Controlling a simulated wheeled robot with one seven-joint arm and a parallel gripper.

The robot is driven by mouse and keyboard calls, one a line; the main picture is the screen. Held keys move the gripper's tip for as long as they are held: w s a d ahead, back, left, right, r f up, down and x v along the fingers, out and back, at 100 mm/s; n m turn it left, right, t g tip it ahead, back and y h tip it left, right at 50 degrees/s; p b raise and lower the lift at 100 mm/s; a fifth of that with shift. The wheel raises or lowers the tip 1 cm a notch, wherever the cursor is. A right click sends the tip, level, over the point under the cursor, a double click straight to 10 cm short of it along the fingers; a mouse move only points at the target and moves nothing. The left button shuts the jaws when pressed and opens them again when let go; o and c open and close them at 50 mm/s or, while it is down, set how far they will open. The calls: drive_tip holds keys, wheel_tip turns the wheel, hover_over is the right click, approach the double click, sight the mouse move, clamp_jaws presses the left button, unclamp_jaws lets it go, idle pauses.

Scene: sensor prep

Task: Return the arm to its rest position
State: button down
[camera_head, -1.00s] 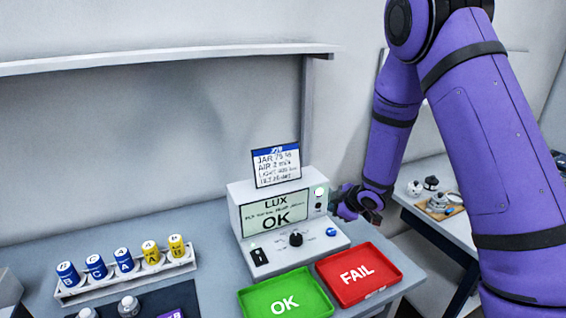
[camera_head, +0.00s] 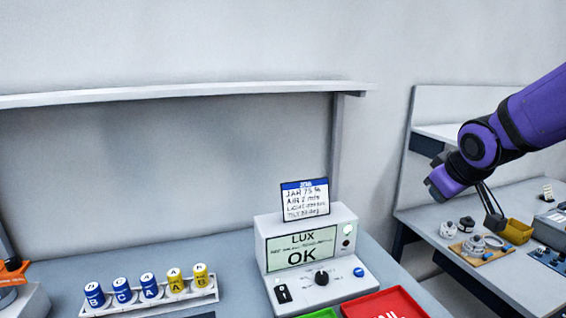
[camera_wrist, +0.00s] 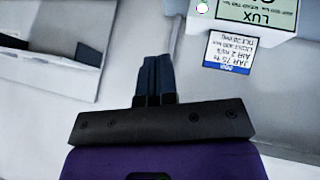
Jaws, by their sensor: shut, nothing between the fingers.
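My purple arm (camera_head: 540,112) reaches in from the right edge of the head view, with its wrist end raised in front of the side table. In the wrist view my gripper (camera_wrist: 157,62) shows two dark fingers closed together with nothing between them. In the head view I cannot clearly make out the fingers. The arm end is well to the right of the white LUX meter (camera_head: 305,262) and apart from it. The meter's screen reads OK, and it shows upside down in the wrist view (camera_wrist: 255,12).
A rack (camera_head: 150,305) of blue and yellow canisters stands on the main bench, left of the meter. A red tray (camera_head: 385,305) and a green tray (camera_head: 322,313) lie in front. A side table (camera_head: 440,225) holds jars and a yellow bin (camera_head: 517,232). A shelf (camera_head: 180,92) spans the back wall.

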drive_tip(key=s+a+r+m+g, duration=0.1)
drive_tip(key=s+r+m, duration=0.1)
drive_tip(key=s, duration=0.9)
drive_tip(key=s+r+m+g, duration=0.1)
drive_tip(key=s+r, duration=0.3)
drive_tip(key=s, duration=0.6)
drive_tip(key=shift+s+a+m+y, duration=0.35)
drive_tip(key=shift+a+m+y, duration=0.05)
drive_tip(key=shift+m, duration=0.5)
drive_tip(key=shift+a, duration=0.1)
